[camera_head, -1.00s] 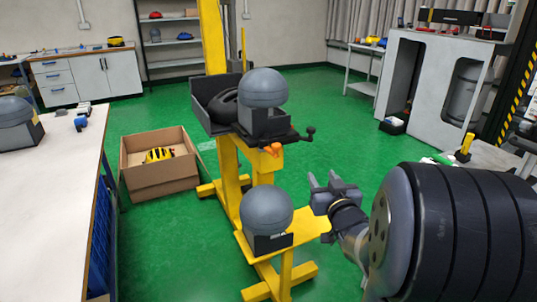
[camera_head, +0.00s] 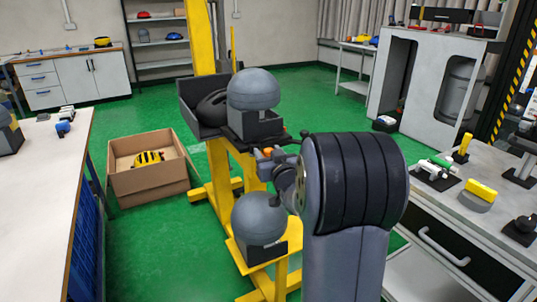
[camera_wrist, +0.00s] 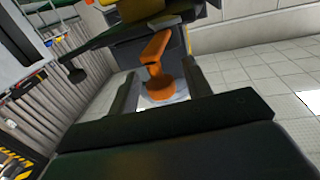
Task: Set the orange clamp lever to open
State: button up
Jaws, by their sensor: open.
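The orange clamp lever (camera_wrist: 156,65) shows in the wrist view, ahead of my gripper (camera_wrist: 160,95) and between its two open fingers. It has a round base with an upright stem and a bent top. In the head view only a small bit of the orange lever (camera_head: 267,153) shows beside my gripper (camera_head: 268,157), under the upper platform of the yellow tower (camera_head: 222,165). My arm hides the rest. Whether the fingers touch the lever I cannot tell.
A grey dome (camera_head: 253,90) sits on the upper platform, and another grey dome (camera_head: 258,218) sits on the lower one, close to my arm. A black-knobbed rod (camera_wrist: 75,72) sticks out near the lever. A cardboard box (camera_head: 150,185) stands on the floor.

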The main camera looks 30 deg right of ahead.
jog(key=shift+c, duration=0.2)
grip_shut()
dwell(0.3)
